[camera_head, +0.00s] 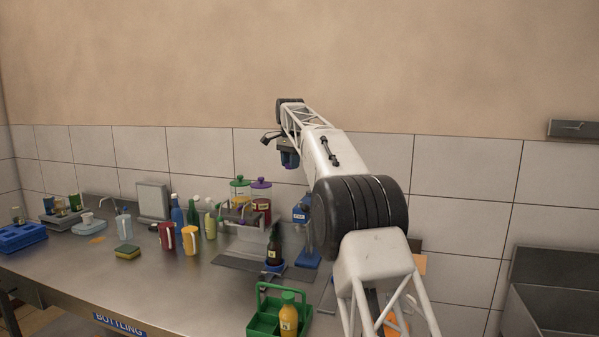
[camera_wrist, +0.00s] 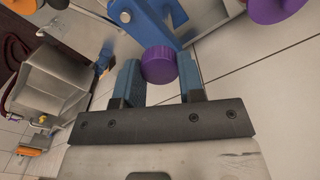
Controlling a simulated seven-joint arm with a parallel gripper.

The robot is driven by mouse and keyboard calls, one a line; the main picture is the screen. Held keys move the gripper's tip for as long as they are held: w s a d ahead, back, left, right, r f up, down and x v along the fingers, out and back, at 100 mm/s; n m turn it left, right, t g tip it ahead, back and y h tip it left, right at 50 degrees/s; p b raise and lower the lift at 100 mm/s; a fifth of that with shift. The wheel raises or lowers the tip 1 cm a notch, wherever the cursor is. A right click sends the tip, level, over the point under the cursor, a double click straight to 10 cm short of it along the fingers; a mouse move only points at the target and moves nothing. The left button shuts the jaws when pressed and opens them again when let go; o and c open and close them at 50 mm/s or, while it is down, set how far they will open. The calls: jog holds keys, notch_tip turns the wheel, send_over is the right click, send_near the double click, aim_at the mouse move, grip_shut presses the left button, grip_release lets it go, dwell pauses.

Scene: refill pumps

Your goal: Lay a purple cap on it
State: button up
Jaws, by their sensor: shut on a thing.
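My gripper (camera_wrist: 160,75) is shut on a purple cap (camera_wrist: 158,64), a ridged round piece held between its two blue fingers in the wrist view. In the head view my gripper (camera_head: 289,159) is raised above the back of the bench, before the tiled wall; the cap cannot be made out there.
A blue stand (camera_head: 306,252) is right of the bottle. A green caddy (camera_head: 264,318) holding an orange bottle (camera_head: 289,315) is in front. Mugs and several bottles stand left.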

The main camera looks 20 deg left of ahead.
jog(key=shift+a+m, duration=0.6)
jog(key=shift+a, duration=1.85)
jog(key=s+f+m, duration=0.3)
jog(key=f+m, duration=0.9)
jog(key=f, duration=0.8)
jog(key=shift+a+f+m, duration=0.15)
jog(key=shift+a+m, duration=0.15)
jog(key=shift+a, duration=0.05)
jog(key=shift+f, duration=0.15)
jog(key=shift+f, duration=1.35)
jog(key=shift+f, duration=0.25)
jog(key=shift+f, duration=0.3)
jog(key=shift+f, duration=0.55)
